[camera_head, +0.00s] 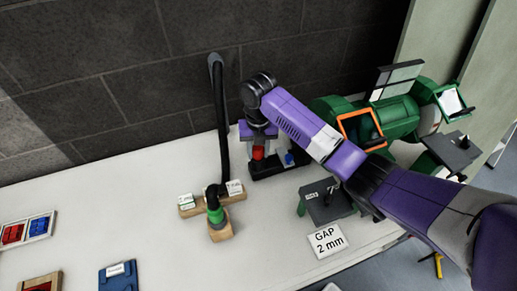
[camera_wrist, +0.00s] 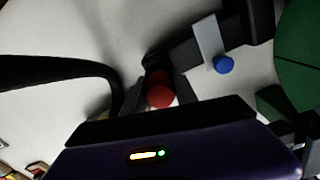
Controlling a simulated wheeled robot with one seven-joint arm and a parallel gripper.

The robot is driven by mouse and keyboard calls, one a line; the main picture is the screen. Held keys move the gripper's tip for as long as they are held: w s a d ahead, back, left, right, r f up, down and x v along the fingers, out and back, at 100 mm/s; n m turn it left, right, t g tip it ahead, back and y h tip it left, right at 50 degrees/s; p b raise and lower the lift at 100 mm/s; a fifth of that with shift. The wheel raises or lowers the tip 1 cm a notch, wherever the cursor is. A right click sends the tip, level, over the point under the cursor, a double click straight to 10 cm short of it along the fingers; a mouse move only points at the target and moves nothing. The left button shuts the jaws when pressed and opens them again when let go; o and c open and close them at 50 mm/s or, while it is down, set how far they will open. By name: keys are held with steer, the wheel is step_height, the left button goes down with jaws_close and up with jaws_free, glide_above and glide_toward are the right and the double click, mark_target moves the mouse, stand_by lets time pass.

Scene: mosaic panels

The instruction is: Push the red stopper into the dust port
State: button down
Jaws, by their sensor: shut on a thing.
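The red stopper (camera_head: 258,153) is at the end of my gripper (camera_head: 258,146), over the dark block (camera_head: 263,172) near the back wall. In the wrist view the round red end of the stopper (camera_wrist: 160,96) shows between the two dark fingers of my gripper (camera_wrist: 158,94), which are shut on it. A dark part (camera_wrist: 155,62) lies just beyond the stopper. I cannot make out the dust port's opening, or whether the stopper is inside it.
A blue knob (camera_head: 289,159) on a pale plate stands just right of the stopper. A black hose (camera_head: 221,120) with a green collar rises from a wooden block on the left. A green machine (camera_head: 395,115) stands at the right.

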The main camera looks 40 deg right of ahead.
steer(key=shift+r+p, duration=0.35)
steer(key=shift+p, duration=0.75)
steer(key=shift+r+p, duration=0.6)
steer(key=shift+r, duration=0.25)
